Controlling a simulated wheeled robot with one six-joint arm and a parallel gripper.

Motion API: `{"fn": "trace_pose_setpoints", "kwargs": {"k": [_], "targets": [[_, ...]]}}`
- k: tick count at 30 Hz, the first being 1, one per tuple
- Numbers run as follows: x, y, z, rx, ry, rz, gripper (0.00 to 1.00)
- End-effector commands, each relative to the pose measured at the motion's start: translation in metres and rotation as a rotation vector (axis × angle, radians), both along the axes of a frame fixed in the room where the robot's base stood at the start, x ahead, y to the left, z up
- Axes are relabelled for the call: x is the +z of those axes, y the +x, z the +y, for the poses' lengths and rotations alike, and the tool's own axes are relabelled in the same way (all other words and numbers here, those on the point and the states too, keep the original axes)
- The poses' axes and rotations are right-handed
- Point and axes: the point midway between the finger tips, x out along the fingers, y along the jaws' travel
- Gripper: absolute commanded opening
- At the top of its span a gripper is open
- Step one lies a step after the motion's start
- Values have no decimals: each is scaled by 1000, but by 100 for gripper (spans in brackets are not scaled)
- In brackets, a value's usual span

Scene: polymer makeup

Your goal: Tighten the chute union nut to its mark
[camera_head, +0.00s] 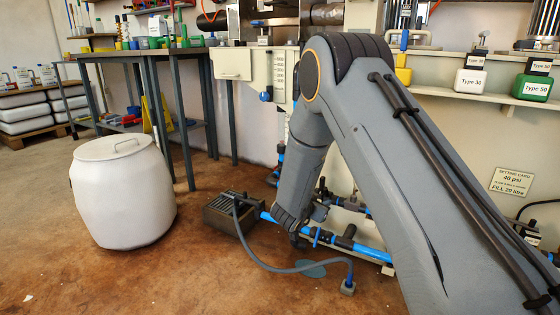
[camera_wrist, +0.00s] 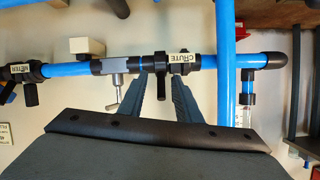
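In the wrist view a blue pipe (camera_wrist: 240,61) runs across the wall, with a white CHUTE label (camera_wrist: 182,58) on a black section. Just left of the label is a black union nut (camera_wrist: 160,66) with a lug pointing down. My gripper (camera_wrist: 160,77) is open, its two dark fingers apart and reaching up toward the pipe. The lug shows between the fingertips, with a gap on each side; I cannot tell how deep the fingers reach. No tightening mark can be made out.
A second fitting labelled METER (camera_wrist: 20,69) and a small metal valve (camera_wrist: 114,84) sit left on the pipe.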

Motion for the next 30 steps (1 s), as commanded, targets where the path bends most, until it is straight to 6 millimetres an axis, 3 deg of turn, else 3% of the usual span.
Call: {"fn": "trace_pose_setpoints", "kwargs": {"k": [9, 17, 30], "targets": [[26, -43, 29, 9, 4, 4, 31], [67, -50, 52, 119, 84, 65, 31], [130, -79, 88, 292, 179, 175, 31]]}}
